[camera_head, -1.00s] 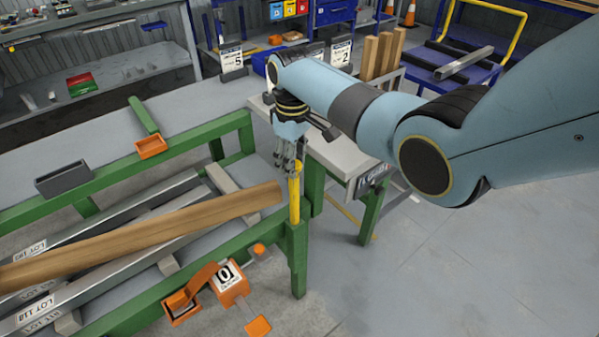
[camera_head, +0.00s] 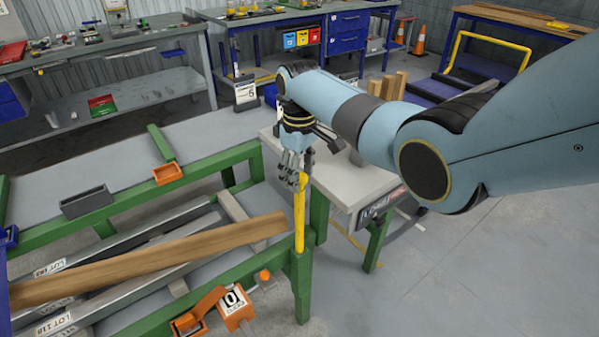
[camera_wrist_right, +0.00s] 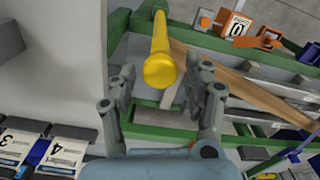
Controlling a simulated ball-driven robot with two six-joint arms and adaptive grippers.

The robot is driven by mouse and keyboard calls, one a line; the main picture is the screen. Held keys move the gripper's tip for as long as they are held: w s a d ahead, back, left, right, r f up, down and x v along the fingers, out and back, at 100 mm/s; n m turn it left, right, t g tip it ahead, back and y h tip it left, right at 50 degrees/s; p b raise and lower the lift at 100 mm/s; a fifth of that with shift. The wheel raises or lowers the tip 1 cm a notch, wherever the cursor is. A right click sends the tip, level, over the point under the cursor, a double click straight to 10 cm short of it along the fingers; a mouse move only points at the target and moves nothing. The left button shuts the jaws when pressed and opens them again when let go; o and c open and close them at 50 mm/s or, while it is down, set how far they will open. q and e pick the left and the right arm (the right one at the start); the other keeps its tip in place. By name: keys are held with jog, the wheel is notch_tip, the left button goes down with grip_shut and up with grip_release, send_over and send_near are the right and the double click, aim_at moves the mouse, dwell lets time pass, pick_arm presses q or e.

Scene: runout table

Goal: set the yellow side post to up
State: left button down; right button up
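The yellow side post (camera_head: 299,215) stands upright in the green corner leg (camera_head: 301,285) of the runout table, with a long yellow length showing above the green. In the right wrist view its round top end (camera_wrist_right: 159,71) faces the camera. My right gripper (camera_head: 290,175) is at the post's upper end, slightly left of it in the head view. In the wrist view, the right gripper's fingers (camera_wrist_right: 163,75) are spread apart on either side of the post, with gaps between. My left gripper is not in view.
A wooden beam (camera_head: 150,262) lies across the green-framed table, its end close to the post. An orange block marked 0 (camera_head: 234,305) is below left of the post. A pale bench (camera_head: 345,185) stands behind right. Floor at lower right is clear.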

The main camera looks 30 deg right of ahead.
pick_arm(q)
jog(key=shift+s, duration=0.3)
pick_arm(e)
jog(key=shift+o, duration=0.2)
jog(key=shift+r, duration=0.1)
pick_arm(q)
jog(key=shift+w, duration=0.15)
pick_arm(e)
notch_tip(320, 180, up, 12)
dwell(0.3)
